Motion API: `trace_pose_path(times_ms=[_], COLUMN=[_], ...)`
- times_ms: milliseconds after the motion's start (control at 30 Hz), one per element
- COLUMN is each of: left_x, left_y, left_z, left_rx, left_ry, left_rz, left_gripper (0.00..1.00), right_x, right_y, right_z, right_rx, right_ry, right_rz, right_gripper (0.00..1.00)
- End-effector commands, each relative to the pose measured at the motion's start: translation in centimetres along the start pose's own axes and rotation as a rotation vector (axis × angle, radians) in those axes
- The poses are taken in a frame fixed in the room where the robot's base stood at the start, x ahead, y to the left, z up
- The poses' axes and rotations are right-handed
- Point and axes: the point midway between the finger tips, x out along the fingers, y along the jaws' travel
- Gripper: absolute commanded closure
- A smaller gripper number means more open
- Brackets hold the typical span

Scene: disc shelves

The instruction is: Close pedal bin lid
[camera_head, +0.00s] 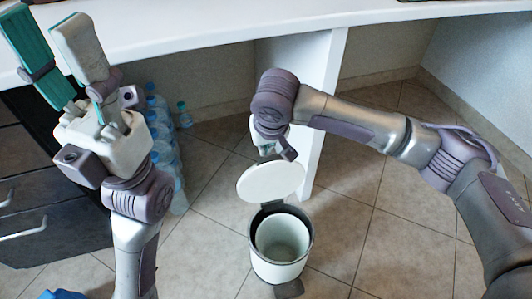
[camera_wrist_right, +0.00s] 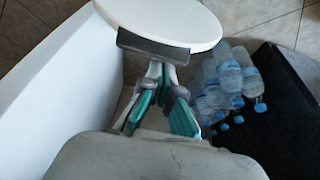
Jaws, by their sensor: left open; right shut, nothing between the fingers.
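The white pedal bin (camera_head: 279,250) stands on the tiled floor with its dark rim and pale inner bucket showing. Its round white lid (camera_head: 271,181) is up, tilted above the far side of the bin; it also shows in the right wrist view (camera_wrist_right: 165,18) with its dark hinge piece. My right gripper (camera_head: 272,152) is just behind the lid, shut and empty, its fingertips partly hidden by the lid in the head view. In the right wrist view its fingers (camera_wrist_right: 161,95) are close beneath the hinge edge; contact cannot be told. My left gripper (camera_head: 55,55) is raised at the left, open and empty.
A white counter (camera_head: 190,25) runs across the back, with a white support panel (camera_head: 322,110) close behind the bin. Several water bottles (camera_head: 163,140) stand to the left, near a dark drawer cabinet (camera_head: 40,180). The floor right of the bin is clear.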

Motion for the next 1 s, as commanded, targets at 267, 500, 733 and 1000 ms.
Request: trace_pose_path(times_ms=[267,500,733,1000], left_x=[0.2,0.3,0.8,-1.0], left_y=[0.0,0.0,-0.1,-0.3], left_z=[-0.1,-0.1,-0.1,0.6], left_rx=[0.001,0.001,-0.001,-0.011], left_ry=[0.010,0.010,0.007,-0.090], left_rz=[0.004,0.003,-0.002,-0.033], left_gripper=[0.55,0.55,0.55,0.55], right_x=[-0.2,-0.2,-0.4,-0.7], right_y=[0.0,0.0,0.2,0.9], right_z=[0.6,0.5,0.5,0.5], right_rx=[0.000,0.000,0.000,0.002], right_ry=[-0.001,-0.001,0.006,0.032], right_rz=[0.001,0.001,-0.001,0.000], right_gripper=[1.00,1.00,1.00,1.00])
